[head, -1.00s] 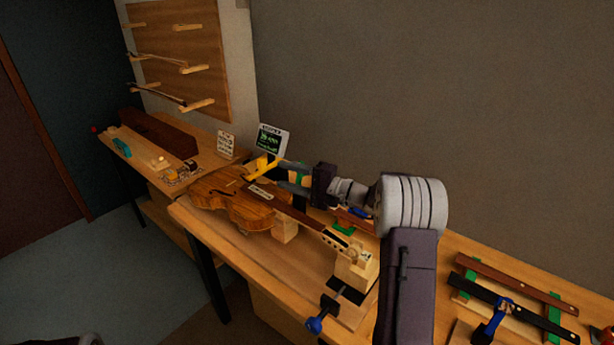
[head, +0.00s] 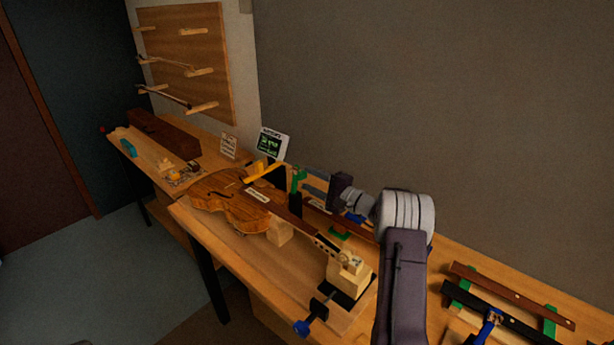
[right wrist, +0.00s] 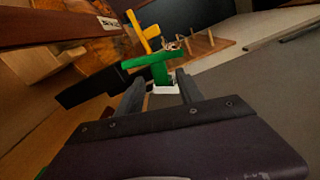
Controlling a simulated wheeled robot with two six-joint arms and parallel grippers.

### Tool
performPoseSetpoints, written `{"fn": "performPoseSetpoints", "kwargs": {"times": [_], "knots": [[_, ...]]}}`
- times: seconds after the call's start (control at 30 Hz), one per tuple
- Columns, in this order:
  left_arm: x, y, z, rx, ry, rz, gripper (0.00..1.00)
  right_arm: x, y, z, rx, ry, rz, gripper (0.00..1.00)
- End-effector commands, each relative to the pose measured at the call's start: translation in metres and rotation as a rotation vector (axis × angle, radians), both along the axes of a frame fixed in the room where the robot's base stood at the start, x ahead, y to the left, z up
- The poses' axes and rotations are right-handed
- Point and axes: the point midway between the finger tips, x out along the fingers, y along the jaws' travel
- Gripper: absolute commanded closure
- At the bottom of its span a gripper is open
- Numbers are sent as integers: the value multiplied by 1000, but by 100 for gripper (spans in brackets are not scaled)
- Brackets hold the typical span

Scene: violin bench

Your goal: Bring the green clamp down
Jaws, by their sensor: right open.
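The green clamp (head: 297,178) stands upright with a dark lower part, beside the violin's (head: 230,205) neck in the head view. In the right wrist view the green clamp (right wrist: 150,64) shows as a green bar and post just past my fingertips. My right gripper (head: 309,181) is open and lies just to the right of the clamp. In the right wrist view its two fingers (right wrist: 160,80) are spread with a gap between them. I cannot tell whether a finger touches the clamp. My left gripper is not in view.
A yellow clamp-like piece (head: 262,171) sits over the violin body, left of the green clamp. A small screen (head: 272,144) stands behind. A blue-handled clamp (head: 304,325) sticks out at the bench's front edge. Dark bars on green supports (head: 550,322) lie at right.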

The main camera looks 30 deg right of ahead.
Motion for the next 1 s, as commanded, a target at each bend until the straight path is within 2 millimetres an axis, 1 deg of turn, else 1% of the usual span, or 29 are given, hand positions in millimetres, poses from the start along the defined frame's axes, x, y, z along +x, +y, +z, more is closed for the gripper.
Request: {"fn": "performPoseSetpoints", "kwargs": {"times": [0.03,0.13,0.4,0.43,0.47,0.5,0.57,0.6,1.0], "knots": [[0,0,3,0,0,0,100,6,3,1,-1,1,0,56],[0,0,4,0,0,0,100,14,6,1,-1,0,0,56],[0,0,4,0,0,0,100,17,7,0,0,0,-1,56],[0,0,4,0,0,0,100,17,7,0,0,0,-1,62],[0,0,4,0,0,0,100,17,7,0,0,0,-1,70],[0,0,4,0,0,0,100,17,7,0,0,0,-1,81],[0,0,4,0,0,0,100,17,7,0,0,0,-1,98],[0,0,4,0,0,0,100,17,7,0,0,0,-1,100],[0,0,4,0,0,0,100,16,7,-1,0,1,-1,100]]}}
